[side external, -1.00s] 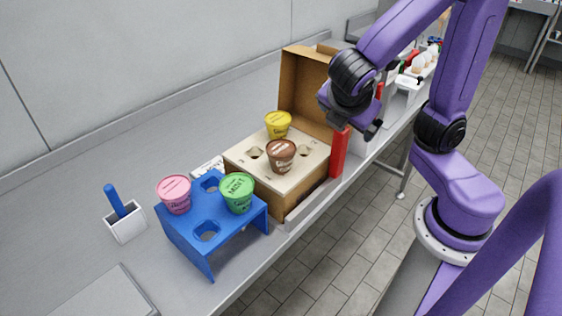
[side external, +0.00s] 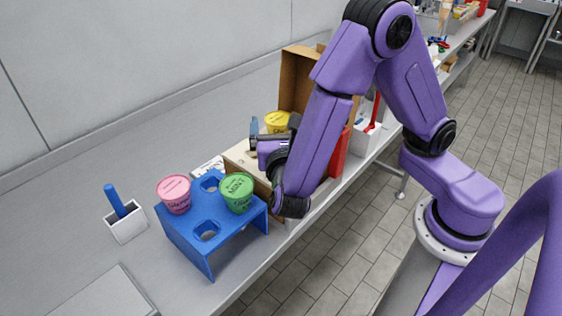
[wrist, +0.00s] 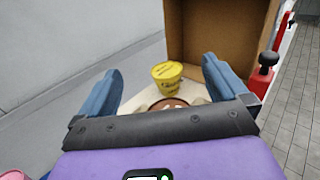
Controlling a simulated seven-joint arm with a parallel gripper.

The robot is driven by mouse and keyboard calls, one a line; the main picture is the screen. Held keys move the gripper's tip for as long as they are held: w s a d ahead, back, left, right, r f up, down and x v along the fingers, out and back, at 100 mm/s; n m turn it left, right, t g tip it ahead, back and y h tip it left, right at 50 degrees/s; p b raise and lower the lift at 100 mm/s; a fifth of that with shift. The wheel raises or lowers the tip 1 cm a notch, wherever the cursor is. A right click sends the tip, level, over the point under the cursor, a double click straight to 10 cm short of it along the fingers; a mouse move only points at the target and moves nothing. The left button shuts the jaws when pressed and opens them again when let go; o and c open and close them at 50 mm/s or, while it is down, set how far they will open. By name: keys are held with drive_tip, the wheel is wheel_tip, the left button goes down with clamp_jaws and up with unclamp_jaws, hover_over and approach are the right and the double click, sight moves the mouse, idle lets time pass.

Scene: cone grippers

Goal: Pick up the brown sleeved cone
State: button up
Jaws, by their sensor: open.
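The brown sleeved cone (wrist: 168,104) shows only its lid top in the wrist view, partly behind the edge of my gripper. In the side external view my arm hides it. My gripper (wrist: 165,80) is open, with blue fingers on either side of the view and nothing held. The brown cone lies low between the fingers, apart from or close to them; I cannot tell which. In the side external view my gripper (side external: 268,132) is over the cardboard box holder (side external: 241,160).
A yellow cone (side external: 277,121) stands in the same holder, just beyond the brown one. The raised cardboard lid (side external: 300,80) stands behind. A blue stand (side external: 190,235) holds pink (side external: 174,193) and green (side external: 237,192) cones. A red-handled tool (side external: 375,110) stands at the right.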

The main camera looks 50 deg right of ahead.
drive_tip(key=shift+f, duration=1.65)
wheel_tip(320, 180, down, 4)
drive_tip(key=shift+r, duration=0.25)
drive_tip(key=shift+x, duration=1.15)
drive_tip(key=shift+w+d, duration=0.25)
drive_tip(key=c, duration=1.1)
